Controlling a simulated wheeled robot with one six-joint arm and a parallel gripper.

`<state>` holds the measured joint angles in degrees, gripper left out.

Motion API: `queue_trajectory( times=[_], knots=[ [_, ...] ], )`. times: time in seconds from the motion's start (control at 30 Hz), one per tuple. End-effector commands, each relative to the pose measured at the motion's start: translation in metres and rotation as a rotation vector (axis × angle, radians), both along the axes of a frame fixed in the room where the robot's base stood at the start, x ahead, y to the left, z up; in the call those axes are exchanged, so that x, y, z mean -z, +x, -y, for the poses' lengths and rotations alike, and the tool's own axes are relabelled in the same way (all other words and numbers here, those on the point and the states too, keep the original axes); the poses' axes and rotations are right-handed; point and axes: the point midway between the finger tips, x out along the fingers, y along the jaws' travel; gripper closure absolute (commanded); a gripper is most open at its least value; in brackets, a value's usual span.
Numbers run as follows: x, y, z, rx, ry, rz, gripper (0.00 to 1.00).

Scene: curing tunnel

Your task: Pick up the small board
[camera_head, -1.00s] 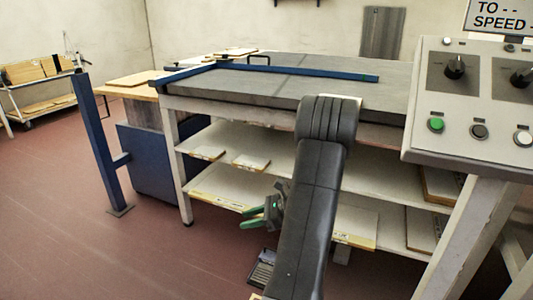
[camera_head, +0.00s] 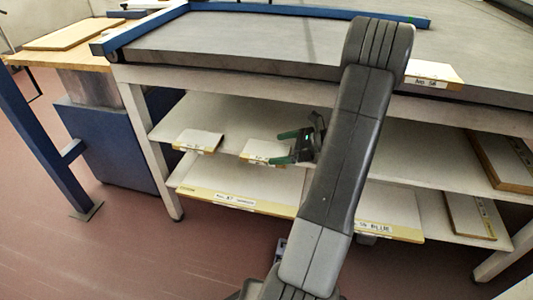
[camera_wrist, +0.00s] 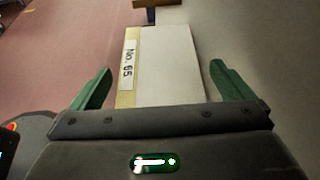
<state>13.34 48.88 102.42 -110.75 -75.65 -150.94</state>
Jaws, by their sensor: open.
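The small board (camera_wrist: 168,65) is pale, with a yellowish edge strip and a label reading "No. 65" in the wrist view. In the head view this appears to be the right one of two small boards, the labelled board (camera_head: 262,152) on the upper shelf. My gripper (camera_head: 281,148) is at its right end, at about shelf height. In the wrist view my gripper (camera_wrist: 160,68) is open, with one green finger on each side of the board and gaps between. My arm hides part of the shelves.
Another small board (camera_head: 198,140) lies to the left on the upper shelf (camera_head: 225,116). Longer boards (camera_head: 245,192) lie on the lower shelf. The grey bench top (camera_head: 240,50) overhangs the shelves. A blue post (camera_head: 35,140) stands at left.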

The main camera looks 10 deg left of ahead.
Motion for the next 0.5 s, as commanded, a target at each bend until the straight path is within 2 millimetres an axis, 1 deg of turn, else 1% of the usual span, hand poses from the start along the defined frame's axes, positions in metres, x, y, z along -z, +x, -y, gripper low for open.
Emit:
queue_trajectory(
  times=[0.03,0.1,0.2,0.33,0.5],
  knots=[
    [0.009,-0.001,-0.009,-0.004,-0.001,-0.001,0.00],
    [0.014,-0.001,-0.019,-0.004,0.000,-0.001,0.00],
    [0.017,0.000,-0.030,-0.003,-0.001,0.000,0.00],
    [0.019,0.000,-0.036,-0.001,-0.001,0.000,0.00],
    [0.018,0.000,-0.036,0.000,-0.001,0.000,0.00]
  ],
)
